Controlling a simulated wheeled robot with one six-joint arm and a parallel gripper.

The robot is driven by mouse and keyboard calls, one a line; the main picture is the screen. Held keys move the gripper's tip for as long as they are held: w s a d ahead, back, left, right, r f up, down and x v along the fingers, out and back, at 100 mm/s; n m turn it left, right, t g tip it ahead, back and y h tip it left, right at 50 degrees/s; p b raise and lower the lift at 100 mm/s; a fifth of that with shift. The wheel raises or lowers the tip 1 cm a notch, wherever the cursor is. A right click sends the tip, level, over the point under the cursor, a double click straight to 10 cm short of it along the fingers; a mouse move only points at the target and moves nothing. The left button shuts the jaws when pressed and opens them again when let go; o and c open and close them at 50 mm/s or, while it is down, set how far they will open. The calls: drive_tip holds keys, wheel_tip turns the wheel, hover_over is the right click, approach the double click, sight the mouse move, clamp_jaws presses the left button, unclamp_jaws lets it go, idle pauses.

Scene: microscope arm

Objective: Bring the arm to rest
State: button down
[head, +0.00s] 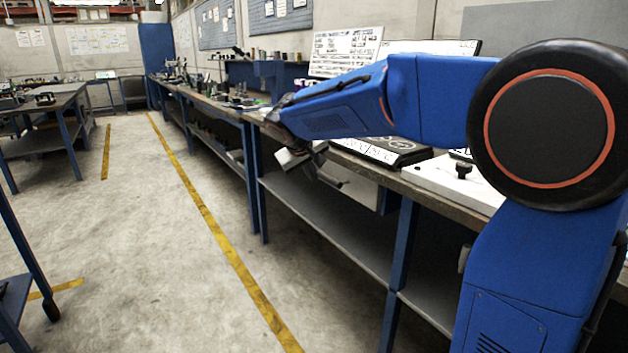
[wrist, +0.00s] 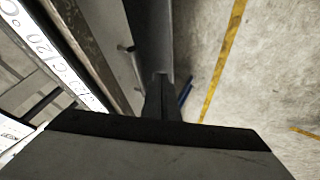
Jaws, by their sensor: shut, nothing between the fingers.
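My blue arm reaches across the right half of the head view, out to the left along the front of the workbench (head: 240,112). My gripper (head: 318,178) hangs at its far end, by the bench's front edge, small and partly dark against the shelf. In the wrist view my gripper (wrist: 162,97) shows two dark fingers lying together, with nothing held. Beneath them are the bench front and the concrete floor (wrist: 215,60).
A pale drawer front (head: 358,190) with a handle is under the bench close to my gripper. A black device (head: 385,150) with lettering and a white panel (head: 450,180) lie on the bench. The aisle floor (head: 130,230) with its yellow line (head: 205,208) is clear.

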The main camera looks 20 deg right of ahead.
drive_tip(key=s+d+f+m+g+y, duration=0.1)
drive_tip(key=s+d, duration=0.2)
drive_tip(key=s, duration=0.8)
drive_tip(key=s+d+f+y, duration=0.1)
drive_tip(key=s+d+f, duration=0.15)
drive_tip(key=s, duration=0.75)
drive_tip(key=s+f+y, duration=0.1)
drive_tip(key=s+f, duration=0.3)
drive_tip(key=s, duration=0.6)
drive_tip(key=s+f+m+g+y, duration=0.1)
drive_tip(key=s+f, duration=0.4)
drive_tip(key=s, duration=0.6)
drive_tip(key=shift+a+f, duration=0.15)
drive_tip(key=shift+a, duration=0.1)
